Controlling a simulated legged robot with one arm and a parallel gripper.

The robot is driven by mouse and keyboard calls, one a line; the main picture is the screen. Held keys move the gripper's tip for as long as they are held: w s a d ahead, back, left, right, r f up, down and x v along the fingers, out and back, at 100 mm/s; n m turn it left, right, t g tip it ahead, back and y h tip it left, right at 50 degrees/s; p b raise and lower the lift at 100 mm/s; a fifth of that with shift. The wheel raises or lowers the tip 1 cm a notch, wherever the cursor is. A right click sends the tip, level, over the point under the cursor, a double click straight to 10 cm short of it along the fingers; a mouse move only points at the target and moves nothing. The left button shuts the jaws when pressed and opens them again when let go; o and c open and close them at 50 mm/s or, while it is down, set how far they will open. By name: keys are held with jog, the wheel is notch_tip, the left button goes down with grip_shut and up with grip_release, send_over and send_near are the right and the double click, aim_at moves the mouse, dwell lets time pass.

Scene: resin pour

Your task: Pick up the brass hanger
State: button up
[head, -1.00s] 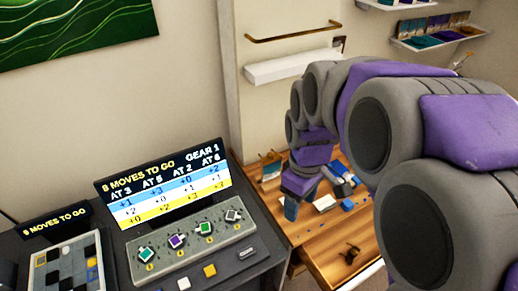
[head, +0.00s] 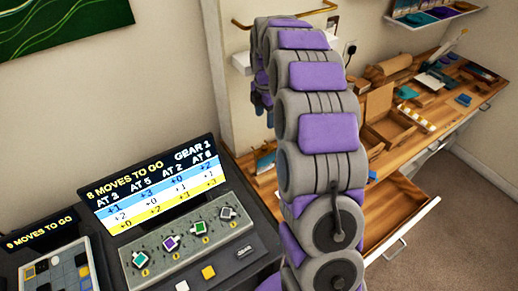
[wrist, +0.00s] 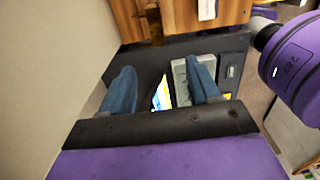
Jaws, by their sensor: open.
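I cannot make out a brass hanger for certain in either view. A brass-coloured rail (head: 318,11) runs along the wall behind my arm in the head view, partly hidden by it; I cannot tell whether the hanger is on it. My gripper (wrist: 160,86) is open and empty in the wrist view, its two blue fingers apart. In the head view, my gripper (head: 262,105) hangs by the wall below the rail, mostly behind my arm.
A dark console with a score screen (head: 155,190) and a knob panel (head: 185,236) stands at left. A wooden bench with an open box (head: 385,122) runs along the right wall. An open drawer (head: 405,212) juts out below it. Wall shelves are at upper right.

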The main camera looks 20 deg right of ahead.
jog(key=b, duration=0.2)
send_near(264, 147)
jog(key=f, duration=0.5)
jog(key=shift+s+f, duration=0.15)
jog(key=shift+s, duration=0.25)
jog(key=f, duration=0.3)
jog(key=f+b, duration=0.1)
jog(key=f, duration=0.1)
jog(key=shift+w+d+f, duration=0.1)
jog(key=shift+w, duration=0.3)
jog(key=shift+c, duration=0.4)
grip_shut()
